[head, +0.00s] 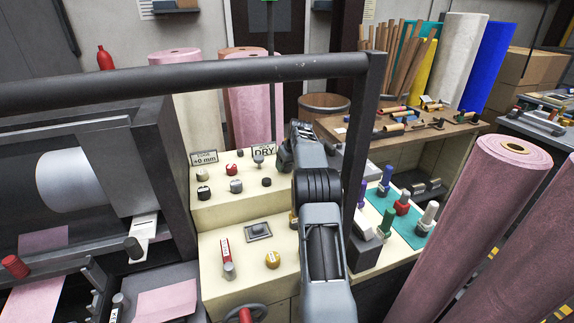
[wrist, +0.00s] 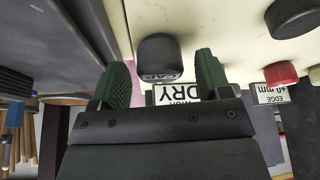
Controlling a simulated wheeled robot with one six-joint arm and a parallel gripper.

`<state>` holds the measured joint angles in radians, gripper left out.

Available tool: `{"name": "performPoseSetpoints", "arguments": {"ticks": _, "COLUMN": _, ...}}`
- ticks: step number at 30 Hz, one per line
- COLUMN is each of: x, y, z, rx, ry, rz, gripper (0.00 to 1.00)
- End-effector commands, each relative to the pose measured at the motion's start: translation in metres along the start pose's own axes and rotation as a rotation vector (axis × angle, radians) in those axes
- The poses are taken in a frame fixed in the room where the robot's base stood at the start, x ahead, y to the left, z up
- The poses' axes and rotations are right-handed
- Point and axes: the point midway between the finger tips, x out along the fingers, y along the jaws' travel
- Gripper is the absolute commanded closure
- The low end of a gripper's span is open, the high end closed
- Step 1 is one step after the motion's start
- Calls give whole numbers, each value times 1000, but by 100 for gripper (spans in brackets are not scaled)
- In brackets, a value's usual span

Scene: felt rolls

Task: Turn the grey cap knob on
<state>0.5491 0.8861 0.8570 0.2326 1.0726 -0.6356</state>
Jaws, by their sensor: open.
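The grey cap knob (head: 259,160) stands on the cream control panel (head: 205,212) in front of the DRY sign. In the wrist view, which is upside down, the knob (wrist: 160,55) is dark grey, with a small label partly seen at its edge. My gripper (wrist: 163,80) is open, with one green-padded finger on each side of the knob in that view. A gap shows between the knob and each finger. In the head view my gripper (head: 283,157) is just right of the knob, and its far finger is hidden.
A red knob (head: 232,168) stands left of the cap knob, and a black knob (head: 266,181) stands in front. The DRY sign (head: 264,152) is close behind. A dark frame bar (head: 200,80) crosses above, and its post stands right of my arm.

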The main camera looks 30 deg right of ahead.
Motion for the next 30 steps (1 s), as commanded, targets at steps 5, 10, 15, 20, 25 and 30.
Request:
{"name": "performPoseSetpoints", "arguments": {"ticks": 5, "x": 9, "y": 0, "z": 0, "rx": 0, "ry": 1, "rz": 0, "gripper": 29}}
{"name": "performPoseSetpoints", "arguments": {"ticks": 10, "x": 11, "y": 0, "z": 0, "rx": 0, "ry": 1, "rz": 1, "gripper": 29}}
{"name": "performPoseSetpoints", "arguments": {"ticks": 15, "x": 11, "y": 0, "z": 0, "rx": 0, "ry": 1, "rz": 1, "gripper": 31}}
{"name": "performPoseSetpoints", "arguments": {"ticks": 20, "x": 10, "y": 0, "z": 0, "rx": 0, "ry": 1, "rz": 1, "gripper": 47}}
{"name": "performPoseSetpoints", "arguments": {"ticks": 25, "x": 10, "y": 0, "z": 0, "rx": 0, "ry": 0, "rz": 1, "gripper": 63}}
{"name": "performPoseSetpoints", "arguments": {"ticks": 30, "x": 10, "y": 0, "z": 0, "rx": 0, "ry": 0, "rz": 1, "gripper": 78}}
